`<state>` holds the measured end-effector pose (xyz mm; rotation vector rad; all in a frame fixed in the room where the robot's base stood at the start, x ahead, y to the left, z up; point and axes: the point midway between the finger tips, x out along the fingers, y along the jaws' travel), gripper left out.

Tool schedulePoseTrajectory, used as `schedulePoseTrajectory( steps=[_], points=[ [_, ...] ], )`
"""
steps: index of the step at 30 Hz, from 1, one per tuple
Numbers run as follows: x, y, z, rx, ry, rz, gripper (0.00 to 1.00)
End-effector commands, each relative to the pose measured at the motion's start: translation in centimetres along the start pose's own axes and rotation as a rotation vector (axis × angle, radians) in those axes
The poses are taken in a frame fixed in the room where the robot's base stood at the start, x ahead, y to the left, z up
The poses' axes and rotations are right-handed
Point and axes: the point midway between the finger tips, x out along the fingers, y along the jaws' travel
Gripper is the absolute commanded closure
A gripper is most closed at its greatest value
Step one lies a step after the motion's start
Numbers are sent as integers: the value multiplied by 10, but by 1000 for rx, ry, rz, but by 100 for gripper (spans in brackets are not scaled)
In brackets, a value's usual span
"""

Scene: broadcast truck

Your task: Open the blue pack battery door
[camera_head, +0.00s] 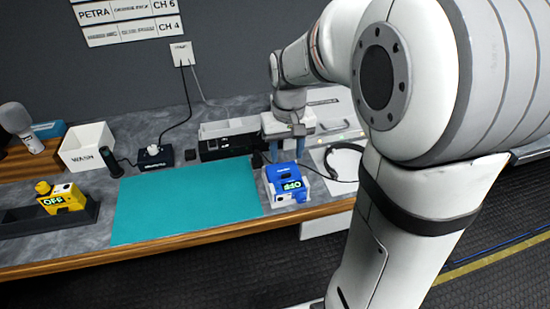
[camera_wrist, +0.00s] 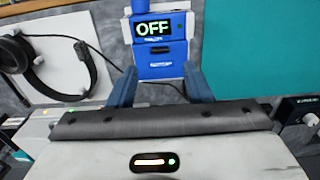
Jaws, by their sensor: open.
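The blue pack (camera_head: 283,173) lies at the front edge of the counter, right of the teal mat. Its display reads OFF in green. In the wrist view the blue pack (camera_wrist: 177,49) is ahead of my gripper, with the OFF display towards the top and a blue panel with a small dark slot below it. I cannot tell for sure whether this panel is the battery door; no open door shows. My gripper (camera_wrist: 160,72) is open, its two blue fingers on either side of the pack's near end, with nothing between them held.
The teal mat (camera_head: 185,200) is clear. A yellow pack (camera_head: 70,193), also reading OFF, sits in a dark tray (camera_head: 25,222) at left. A white WASH bin (camera_head: 85,146) stands behind. Headphones (camera_wrist: 85,52) with a cable lie beside the blue pack.

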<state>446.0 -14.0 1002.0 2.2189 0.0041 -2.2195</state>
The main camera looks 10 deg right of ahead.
Motion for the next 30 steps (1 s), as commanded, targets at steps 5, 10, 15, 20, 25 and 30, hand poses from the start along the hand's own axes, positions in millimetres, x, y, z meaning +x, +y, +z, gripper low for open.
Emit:
schedulePoseTrajectory(
  steps=[5,10,15,20,25,30],
  points=[
    [32,0,2,1,-6,0,55],
    [54,0,1,1,-3,0,55],
    [63,0,1,1,0,0,55],
    [63,1,1,2,1,0,55],
    [63,1,1,2,1,0,62],
    [63,1,1,2,1,0,76]
  ],
)
